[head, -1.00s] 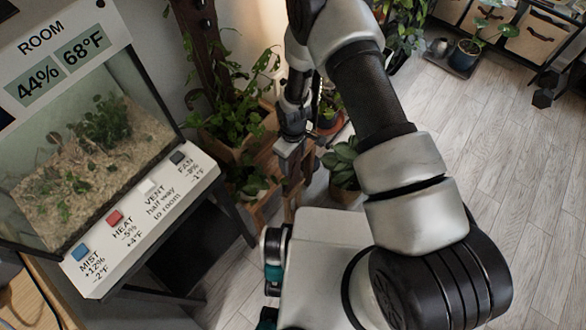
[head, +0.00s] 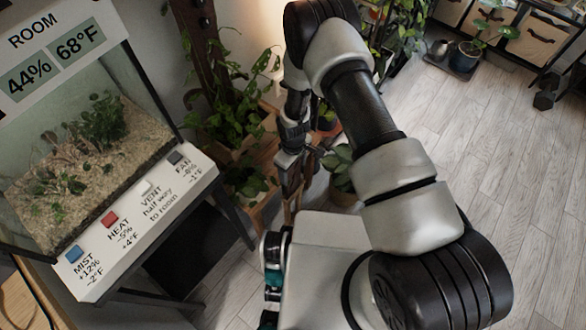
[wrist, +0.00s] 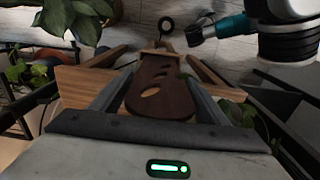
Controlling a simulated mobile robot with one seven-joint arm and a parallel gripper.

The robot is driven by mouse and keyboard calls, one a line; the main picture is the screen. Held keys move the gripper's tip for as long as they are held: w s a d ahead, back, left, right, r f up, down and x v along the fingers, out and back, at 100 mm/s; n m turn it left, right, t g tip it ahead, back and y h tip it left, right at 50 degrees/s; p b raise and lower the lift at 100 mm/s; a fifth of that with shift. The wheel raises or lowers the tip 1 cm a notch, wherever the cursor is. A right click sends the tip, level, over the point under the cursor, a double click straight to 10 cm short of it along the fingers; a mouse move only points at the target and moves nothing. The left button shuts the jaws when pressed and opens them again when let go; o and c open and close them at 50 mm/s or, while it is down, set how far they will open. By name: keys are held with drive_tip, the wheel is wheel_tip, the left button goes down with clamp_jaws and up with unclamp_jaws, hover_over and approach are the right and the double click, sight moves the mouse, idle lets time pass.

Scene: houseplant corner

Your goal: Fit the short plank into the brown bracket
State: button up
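My gripper (wrist: 157,80) has its two grey fingers apart in the wrist view. A dark brown wooden piece (wrist: 160,95) with rounded near end and slanted slots shows between them. Whether the fingers press on it is not clear. I cannot tell whether this is the short plank or another part. In the head view, my gripper (head: 291,160) is small and dark, in front of the wooden plant stand (head: 262,213); its fingers are hard to make out. I cannot clearly identify the brown bracket. A tall dark brown post (head: 203,50) stands behind the plants.
A terrarium (head: 95,150) with a labelled button panel (head: 140,215) stands at left. Leafy plants (head: 235,125) crowd around the stand.

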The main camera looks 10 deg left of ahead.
drive_tip(key=shift+o, duration=0.9)
drive_tip(key=shift+r, duration=0.15)
drive_tip(key=shift+r+p, duration=0.25)
drive_tip(key=shift+p, duration=0.2)
wheel_tip(320, 180, up, 17)
drive_tip(key=p, duration=0.2)
